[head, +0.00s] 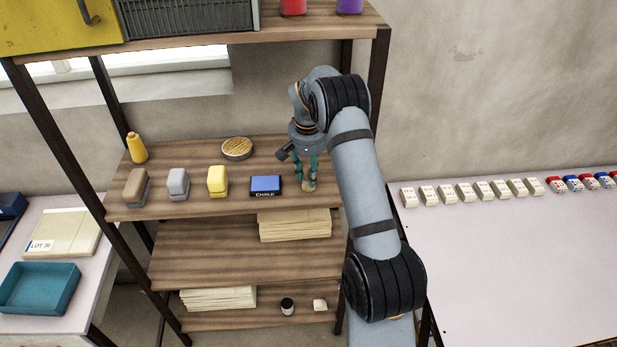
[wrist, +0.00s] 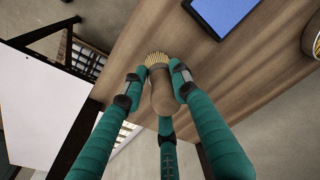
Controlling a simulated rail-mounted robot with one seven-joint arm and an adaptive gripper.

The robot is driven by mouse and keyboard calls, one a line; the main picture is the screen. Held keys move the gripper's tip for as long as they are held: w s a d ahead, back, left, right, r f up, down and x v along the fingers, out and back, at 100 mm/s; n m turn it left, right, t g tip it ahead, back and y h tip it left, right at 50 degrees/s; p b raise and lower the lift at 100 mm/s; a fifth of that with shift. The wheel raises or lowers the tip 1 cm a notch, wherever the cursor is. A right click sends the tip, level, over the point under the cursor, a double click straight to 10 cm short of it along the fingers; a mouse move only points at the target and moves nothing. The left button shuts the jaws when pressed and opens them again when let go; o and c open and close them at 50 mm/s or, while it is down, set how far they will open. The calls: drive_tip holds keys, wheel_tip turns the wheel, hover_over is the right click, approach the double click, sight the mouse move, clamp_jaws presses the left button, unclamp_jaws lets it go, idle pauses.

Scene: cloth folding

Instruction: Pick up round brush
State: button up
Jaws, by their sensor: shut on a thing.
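The round brush has a rounded brown wooden body (wrist: 162,98) and short straw-coloured bristles (wrist: 157,59). In the wrist view it sits between the teal fingers of my gripper (wrist: 161,84), which are closed around its body. In the head view my gripper (head: 307,177) points down over the right end of the wooden shelf, with the brush (head: 309,186) at its fingertips. I cannot tell whether the brush still touches the shelf board.
A blue chalk box (head: 265,184) lies just left of my gripper. A dark shelf post (head: 378,75) stands behind my arm.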

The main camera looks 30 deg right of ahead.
sight(308, 163)
drive_tip(key=shift+w+r+b, duration=0.1)
drive_tip(key=shift+r+b, duration=0.35)
drive_tip(key=shift+r, duration=0.1)
wheel_tip(308, 163, up, 3)
drive_tip(key=shift+f+b, duration=0.1)
drive_tip(key=shift+b, duration=0.7)
drive_tip(key=s+a+r+b, duration=0.4)
drive_tip(key=s+r, duration=0.3)
drive_tip(key=s, duration=0.4)
drive_tip(key=shift+b, duration=0.65)
drive_tip(key=shift+c, duration=0.2)
